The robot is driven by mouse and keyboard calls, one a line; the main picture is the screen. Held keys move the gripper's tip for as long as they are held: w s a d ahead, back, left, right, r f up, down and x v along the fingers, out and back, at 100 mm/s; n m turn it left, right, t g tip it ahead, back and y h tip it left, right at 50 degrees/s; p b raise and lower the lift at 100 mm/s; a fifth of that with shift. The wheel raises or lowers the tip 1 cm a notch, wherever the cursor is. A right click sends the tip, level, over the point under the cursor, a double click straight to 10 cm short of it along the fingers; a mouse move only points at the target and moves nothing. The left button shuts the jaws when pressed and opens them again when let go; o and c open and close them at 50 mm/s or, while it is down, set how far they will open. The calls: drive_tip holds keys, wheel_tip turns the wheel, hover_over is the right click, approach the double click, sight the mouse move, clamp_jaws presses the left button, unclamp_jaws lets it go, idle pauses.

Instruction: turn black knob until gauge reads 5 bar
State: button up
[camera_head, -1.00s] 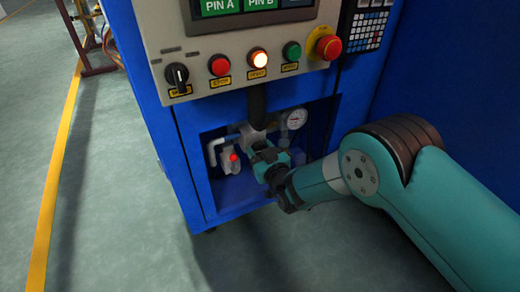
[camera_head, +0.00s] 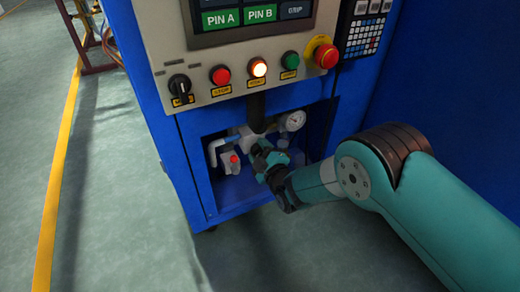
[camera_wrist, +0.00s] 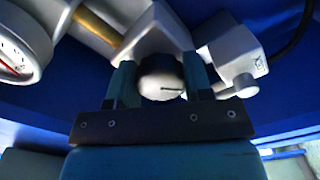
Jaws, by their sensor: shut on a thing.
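The round knob (camera_wrist: 161,82) shows grey and dark with a thin dark line across its face in the wrist view. It sits between the two jaws of my gripper (camera_wrist: 160,84), which is shut on it. In the head view my gripper (camera_head: 257,150) reaches into the cabinet recess, at the pale valve body (camera_head: 247,134), and hides the knob. The round white gauge (camera_head: 291,121) is right of the valve. It also shows, cut off, at the left of the wrist view (camera_wrist: 16,48); its reading cannot be made out.
A blue cabinet (camera_head: 158,140) surrounds the recess. A white fitting with a red button (camera_head: 234,160) is at left. The panel above carries a black selector switch (camera_head: 180,87) and a red emergency stop (camera_head: 326,56).

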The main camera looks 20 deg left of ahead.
drive_tip(key=n, duration=0.4)
drive_tip(key=shift+p, duration=0.4)
drive_tip(key=shift+n, duration=2.2)
drive_tip(key=o, duration=0.9)
